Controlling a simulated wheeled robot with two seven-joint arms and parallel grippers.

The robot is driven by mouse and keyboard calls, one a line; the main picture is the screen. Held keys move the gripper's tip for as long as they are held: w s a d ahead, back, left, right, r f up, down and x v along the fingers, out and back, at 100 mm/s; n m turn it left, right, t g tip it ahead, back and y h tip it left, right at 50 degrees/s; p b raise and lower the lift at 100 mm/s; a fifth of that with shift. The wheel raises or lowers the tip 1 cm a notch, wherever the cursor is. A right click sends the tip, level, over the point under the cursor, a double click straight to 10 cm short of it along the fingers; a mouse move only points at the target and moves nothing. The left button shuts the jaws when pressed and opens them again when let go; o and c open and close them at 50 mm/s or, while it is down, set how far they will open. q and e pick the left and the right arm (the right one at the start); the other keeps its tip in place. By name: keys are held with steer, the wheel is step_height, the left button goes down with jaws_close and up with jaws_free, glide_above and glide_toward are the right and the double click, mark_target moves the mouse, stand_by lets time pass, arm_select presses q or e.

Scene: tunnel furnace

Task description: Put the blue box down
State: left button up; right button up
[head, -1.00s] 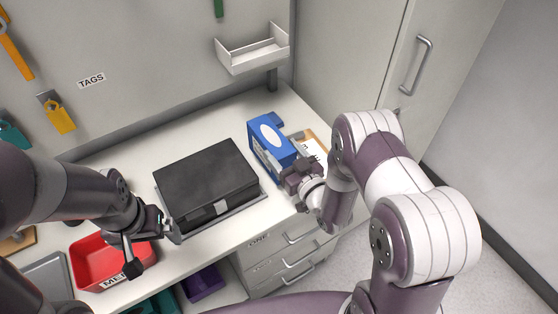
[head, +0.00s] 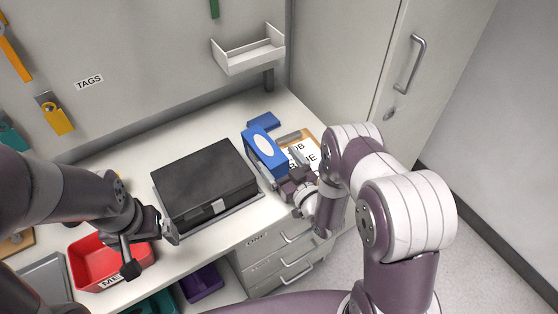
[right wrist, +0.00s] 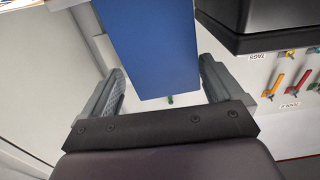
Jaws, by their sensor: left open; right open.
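The blue box (head: 264,149), with a white oval on its face, stands on the worktop right of the black case, as far as the head view shows. My right gripper (head: 284,180) is at its near end. In the right wrist view, the box's blue side (right wrist: 150,50) is between the open fingers of my right gripper (right wrist: 161,70), with a gap visible on both sides. My left gripper (head: 152,250) is open and empty above the red bin, near the case's left front corner.
The black case (head: 205,180) lies close left of the box. A clipboard (head: 308,150) lies to its right, and a flat blue piece (head: 264,121) behind it. A white wall tray (head: 248,52) hangs above. The red bin (head: 88,262) is at front left. The back worktop is clear.

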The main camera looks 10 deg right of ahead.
steer(key=b+v, duration=0.2)
steer(key=v, duration=0.9)
steer(key=w+g+h, duration=0.1)
steer(key=w+d+g+h, duration=0.1)
steer(key=w+g, duration=0.1)
steer(key=w+d+g, duration=0.1)
steer(key=w+g, duration=0.1)
steer(key=shift+w+d+f+h, duration=0.15)
steer(key=shift+f+h, duration=0.05)
steer(key=shift+h, duration=0.2)
arm_select(q)
step_height(320, 180, down, 2)
arm_select(e)
steer(key=s+r+m+g+h, duration=0.1)
steer(key=s+r+m+g, duration=0.1)
steer(key=s+r+g, duration=0.2)
steer(key=s+r+m+g+h, duration=0.2)
steer(key=s+r+g, duration=0.2)
steer(key=s, duration=0.7)
steer(key=g, duration=0.2)
steer(key=shift+g, duration=0.3)
steer(key=shift+s+r, duration=0.1)
steer(key=shift+r, duration=0.05)
steer(key=shift+s, duration=0.1)
arm_select(q)
steer(key=shift+c, duration=0.3)
